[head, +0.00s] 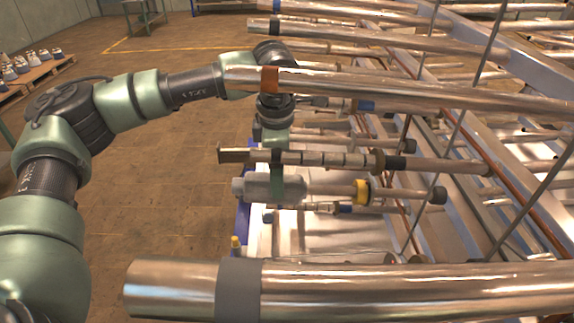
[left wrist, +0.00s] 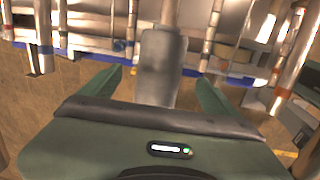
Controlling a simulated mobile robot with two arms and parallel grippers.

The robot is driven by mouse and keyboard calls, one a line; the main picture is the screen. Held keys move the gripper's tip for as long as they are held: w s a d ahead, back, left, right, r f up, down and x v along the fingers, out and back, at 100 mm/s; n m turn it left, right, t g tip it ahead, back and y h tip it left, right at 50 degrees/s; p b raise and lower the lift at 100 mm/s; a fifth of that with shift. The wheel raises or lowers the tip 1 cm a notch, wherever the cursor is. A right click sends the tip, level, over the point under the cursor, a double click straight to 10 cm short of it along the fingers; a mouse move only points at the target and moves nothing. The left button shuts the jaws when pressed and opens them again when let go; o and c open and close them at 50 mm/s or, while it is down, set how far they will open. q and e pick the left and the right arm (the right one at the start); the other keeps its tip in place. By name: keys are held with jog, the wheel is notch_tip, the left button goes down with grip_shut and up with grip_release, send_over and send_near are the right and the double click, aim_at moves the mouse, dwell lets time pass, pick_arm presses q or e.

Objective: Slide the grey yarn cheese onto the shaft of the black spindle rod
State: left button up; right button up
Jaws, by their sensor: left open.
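The grey yarn cheese (head: 258,187) is a smooth grey cylinder lying roughly level at the left end of a pale rod. In the left wrist view the cheese (left wrist: 160,62) stands between the fingers of my left gripper (left wrist: 160,78), with a gap on each side. My left gripper (head: 277,180) is open, and one green finger crosses in front of the cheese. A pale rod (head: 400,193) with a yellow collar and black tip runs in line with the cheese. I cannot tell which rod is the black spindle rod. My right gripper is out of view.
A metal tube (head: 400,90) passes above the wrist, and a thick tube (head: 400,287) with a grey band crosses in front. Another rod (head: 325,160) lies just above the cheese. Thin bars slant across the rack at right. The tiled floor (head: 150,200) at left is open.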

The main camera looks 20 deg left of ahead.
aim_at(322, 187)
pick_arm(q)
jog(key=f+b, duration=0.1)
jog(key=f, duration=0.2)
jog(key=f+b, duration=0.1)
jog(key=f, duration=0.1)
jog(key=shift+w+a+f+b, duration=0.25)
jog(key=shift+f+b, duration=0.05)
jog(key=shift+b, duration=0.05)
jog(key=shift+f, duration=0.4)
jog(key=shift+w+f+b, duration=0.1)
jog(key=shift+f+b, duration=0.2)
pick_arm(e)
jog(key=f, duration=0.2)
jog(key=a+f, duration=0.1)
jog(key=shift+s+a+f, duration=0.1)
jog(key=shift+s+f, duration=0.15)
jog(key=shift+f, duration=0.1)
